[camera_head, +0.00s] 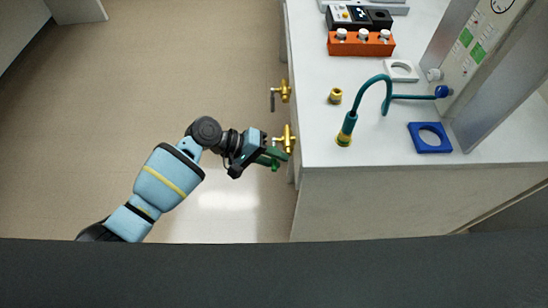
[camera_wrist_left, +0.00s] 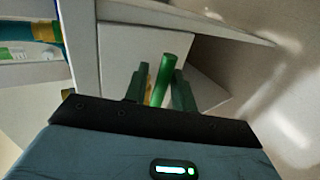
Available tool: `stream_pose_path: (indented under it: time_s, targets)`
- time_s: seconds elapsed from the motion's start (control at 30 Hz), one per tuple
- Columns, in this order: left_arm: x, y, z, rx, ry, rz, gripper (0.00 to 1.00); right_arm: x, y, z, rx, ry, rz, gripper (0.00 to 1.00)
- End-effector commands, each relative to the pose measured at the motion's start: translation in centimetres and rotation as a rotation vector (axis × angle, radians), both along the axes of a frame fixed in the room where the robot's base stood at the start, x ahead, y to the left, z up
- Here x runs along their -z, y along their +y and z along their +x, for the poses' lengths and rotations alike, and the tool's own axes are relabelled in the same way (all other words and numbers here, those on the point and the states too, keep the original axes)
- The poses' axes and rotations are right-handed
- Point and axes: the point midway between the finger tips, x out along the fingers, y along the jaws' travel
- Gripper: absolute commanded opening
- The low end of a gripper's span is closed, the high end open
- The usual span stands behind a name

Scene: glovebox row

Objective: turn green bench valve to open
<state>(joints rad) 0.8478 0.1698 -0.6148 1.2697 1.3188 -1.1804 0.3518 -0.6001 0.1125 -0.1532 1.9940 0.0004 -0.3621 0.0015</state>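The green bench valve (camera_head: 287,139) has a brass body on the front edge of the bench. Its green lever (camera_wrist_left: 163,80) shows in the left wrist view between my two dark green fingers, with a bit of brass beside it. My left gripper (camera_head: 276,156) is just in front of this valve, its fingers pointing at the bench. In the left wrist view the left gripper (camera_wrist_left: 160,92) has its fingers apart, one on each side of the lever. The right finger looks very close to the lever; I cannot tell whether it touches. My right gripper is not in view.
A second brass valve (camera_head: 284,91) with a dark lever is farther along the same edge. On the bench (camera_head: 320,180) stand a teal gooseneck tap (camera_head: 350,122), a blue holed block (camera_head: 430,138), a small brass fitting (camera_head: 335,96) and an orange rack (camera_head: 360,44). The floor at left is clear.

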Motion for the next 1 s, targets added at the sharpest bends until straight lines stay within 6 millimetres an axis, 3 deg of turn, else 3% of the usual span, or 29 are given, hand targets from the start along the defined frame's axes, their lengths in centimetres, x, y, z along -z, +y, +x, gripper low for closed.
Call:
stream_pose_path:
  time_s: [0.37, 0.8, 1.0]
  targets:
    - [-0.1, 0.3, 0.0, 0.001, -0.001, 0.002, 0.31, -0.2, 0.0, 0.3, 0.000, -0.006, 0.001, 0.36]
    - [-3.5, 5.4, 0.1, -0.001, -0.002, 0.001, 0.31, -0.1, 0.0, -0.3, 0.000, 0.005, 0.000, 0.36]
    - [-4.2, 6.4, 0.0, 0.001, -0.001, 0.001, 0.31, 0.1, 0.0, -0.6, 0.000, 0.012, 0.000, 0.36]
